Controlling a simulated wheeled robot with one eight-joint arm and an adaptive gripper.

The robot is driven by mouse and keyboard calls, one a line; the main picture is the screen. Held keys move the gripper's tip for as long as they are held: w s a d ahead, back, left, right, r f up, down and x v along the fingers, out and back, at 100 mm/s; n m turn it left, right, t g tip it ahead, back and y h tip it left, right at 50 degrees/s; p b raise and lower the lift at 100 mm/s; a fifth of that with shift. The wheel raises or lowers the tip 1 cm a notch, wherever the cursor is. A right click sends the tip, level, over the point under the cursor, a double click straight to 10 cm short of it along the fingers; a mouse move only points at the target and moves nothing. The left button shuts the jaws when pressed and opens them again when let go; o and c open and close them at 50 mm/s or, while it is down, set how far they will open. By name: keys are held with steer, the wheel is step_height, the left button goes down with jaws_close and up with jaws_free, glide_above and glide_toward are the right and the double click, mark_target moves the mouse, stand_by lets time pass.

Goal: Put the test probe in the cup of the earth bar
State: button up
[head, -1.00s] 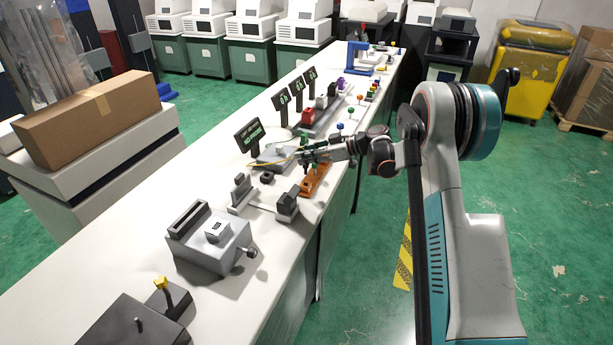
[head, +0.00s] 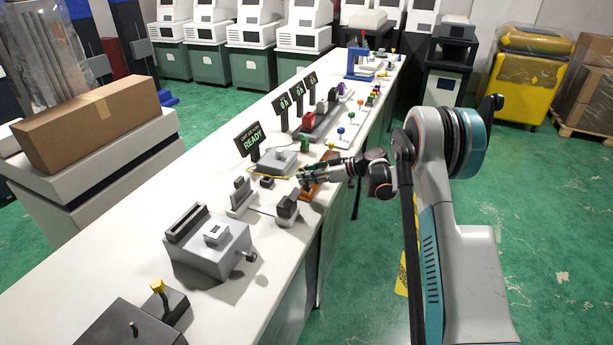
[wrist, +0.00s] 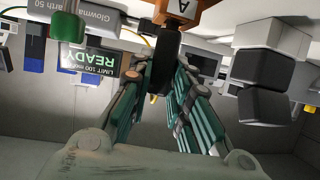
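The orange-brown earth bar (head: 322,187) lies near the right edge of the bench; in the wrist view its block marked "A" (wrist: 184,12) shows at the top. My gripper (head: 303,177) is low over the bar's near end. In the wrist view my gripper's teal fingers (wrist: 167,65) lie on both sides of the black test probe (wrist: 166,45) and appear shut on it. The probe's far end meets the edge of the block in that view. The cup is hidden, so I cannot tell whether the tip is in it. A yellow lead (head: 262,174) runs to the grey tester.
The grey tester (head: 277,162) and its READY display (head: 252,142) stand left of the bar. A dark-topped clamp block (head: 287,209) stands close on the near side. A green cylinder (head: 305,144) and coloured knobs stand beyond. The front bench top is partly clear.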

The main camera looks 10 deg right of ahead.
steer(key=o, duration=0.4)
steer(key=shift+o, duration=0.2)
steer(key=shift+r, duration=0.2)
steer(key=p+v, duration=0.3)
steer(key=v, duration=0.9)
